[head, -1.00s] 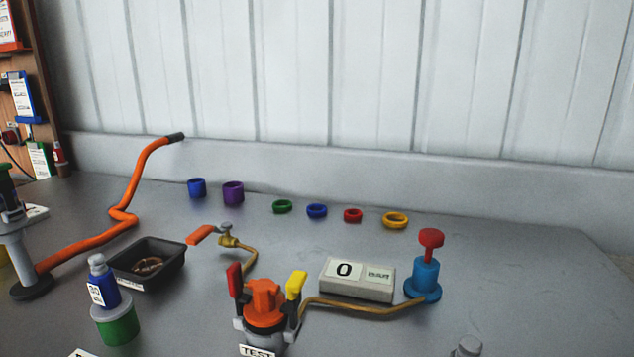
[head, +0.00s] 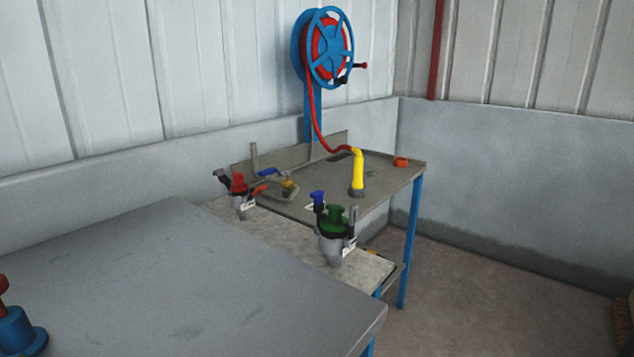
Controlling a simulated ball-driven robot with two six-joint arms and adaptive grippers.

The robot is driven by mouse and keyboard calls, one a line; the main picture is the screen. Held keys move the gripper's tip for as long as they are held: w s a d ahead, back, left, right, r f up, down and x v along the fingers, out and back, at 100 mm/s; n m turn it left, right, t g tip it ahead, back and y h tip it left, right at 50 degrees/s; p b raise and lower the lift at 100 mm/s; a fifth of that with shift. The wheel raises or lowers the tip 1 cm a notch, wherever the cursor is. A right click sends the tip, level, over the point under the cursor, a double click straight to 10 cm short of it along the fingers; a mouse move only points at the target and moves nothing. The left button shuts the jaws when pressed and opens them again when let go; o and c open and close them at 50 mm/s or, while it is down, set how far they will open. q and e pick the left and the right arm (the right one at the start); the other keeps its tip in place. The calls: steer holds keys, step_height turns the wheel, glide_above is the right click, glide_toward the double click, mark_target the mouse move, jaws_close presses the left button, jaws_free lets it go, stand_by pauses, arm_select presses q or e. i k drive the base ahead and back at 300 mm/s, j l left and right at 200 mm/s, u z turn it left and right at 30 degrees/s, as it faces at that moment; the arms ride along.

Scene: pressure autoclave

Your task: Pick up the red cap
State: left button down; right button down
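A red cap (head: 238,184) sits on top of a small grey vessel (head: 243,205) at the near left part of the far bench. The vessel has dark lever handles and a white label. A second grey vessel (head: 334,252) with a green cap (head: 335,220) and a blue-tipped lever stands nearer and to the right. Neither of my grippers is in view.
A bare grey table (head: 190,280) fills the lower left, with a blue pump (head: 18,335) at its edge. The far bench holds a yellow nozzle (head: 357,172), an orange ring (head: 401,161) and a brass valve (head: 289,184). A hose reel (head: 327,48) stands behind.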

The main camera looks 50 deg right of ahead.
mark_target(239, 185)
steer(key=z, duration=1.05)
steer(key=i+l, duration=0.2)
steer(key=l, duration=0.15)
steer(key=i+l, duration=0.2)
steer(key=l, duration=0.2)
steer(key=i+l, duration=0.2)
steer(key=l, duration=0.15)
steer(key=i+l, duration=0.2)
steer(key=l, duration=0.15)
steer(key=i+l, duration=0.2)
steer(key=l, duration=0.15)
steer(key=i+l, duration=0.2)
steer(key=l, duration=0.2)
steer(key=i+l+u, duration=0.25)
steer(key=l+u, duration=0.25)
steer(key=l, duration=0.25)
steer(key=i+l+u, duration=0.25)
steer(key=l, duration=0.2)
steer(key=l+u, duration=0.25)
steer(key=l, duration=0.15)
